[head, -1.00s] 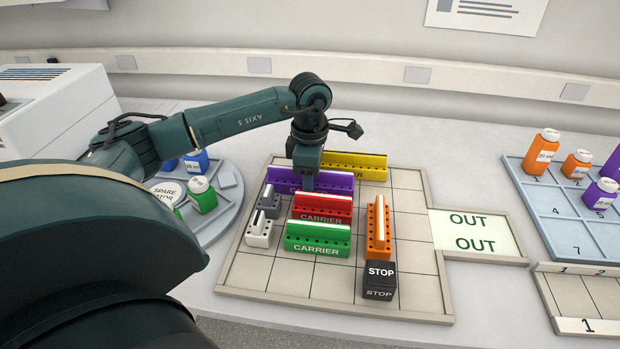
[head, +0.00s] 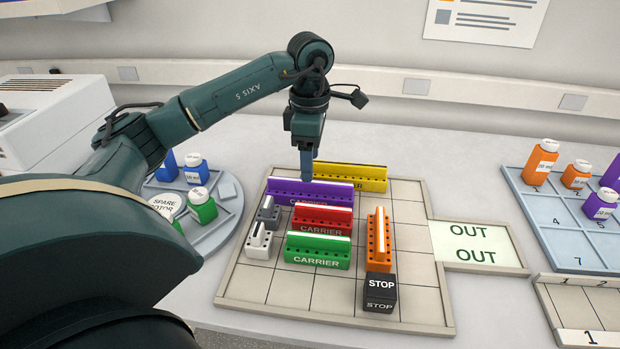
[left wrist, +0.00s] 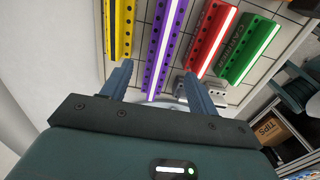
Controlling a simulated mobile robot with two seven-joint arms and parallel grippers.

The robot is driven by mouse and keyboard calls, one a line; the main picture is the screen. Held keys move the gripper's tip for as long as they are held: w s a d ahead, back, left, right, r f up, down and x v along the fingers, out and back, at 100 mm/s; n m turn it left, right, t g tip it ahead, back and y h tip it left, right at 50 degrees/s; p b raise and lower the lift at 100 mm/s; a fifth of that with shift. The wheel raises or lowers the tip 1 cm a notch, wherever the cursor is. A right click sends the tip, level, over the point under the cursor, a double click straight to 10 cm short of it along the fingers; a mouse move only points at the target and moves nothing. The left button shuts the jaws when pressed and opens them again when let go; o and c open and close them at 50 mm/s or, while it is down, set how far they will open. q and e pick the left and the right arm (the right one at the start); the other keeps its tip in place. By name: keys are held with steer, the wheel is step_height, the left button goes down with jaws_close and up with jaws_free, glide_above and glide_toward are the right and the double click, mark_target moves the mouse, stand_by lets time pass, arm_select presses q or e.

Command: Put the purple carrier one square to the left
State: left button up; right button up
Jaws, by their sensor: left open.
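The purple carrier (head: 331,196) is a long bar with a white top strip. It lies crosswise on the gridded board, its left end close to the board's left rim, just behind the red carrier. My left gripper (head: 307,177) points down above it, near its middle. In the left wrist view the two fingers of the left gripper (left wrist: 157,74) are apart, and the purple carrier (left wrist: 161,45) runs in line between them, with nothing gripped. Fingertip height above it is hard to judge. My right gripper is not in view.
The yellow carrier (head: 358,178) lies behind and to the right. The red carrier (head: 322,219), green carrier (head: 318,250), orange carrier (head: 378,240), grey and white small blocks (head: 259,240) and black STOP block (head: 380,291) share the board (head: 330,310). Squares at right and front are free.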

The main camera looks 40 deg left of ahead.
arm_select(q)
steer(key=shift+r, duration=1.85)
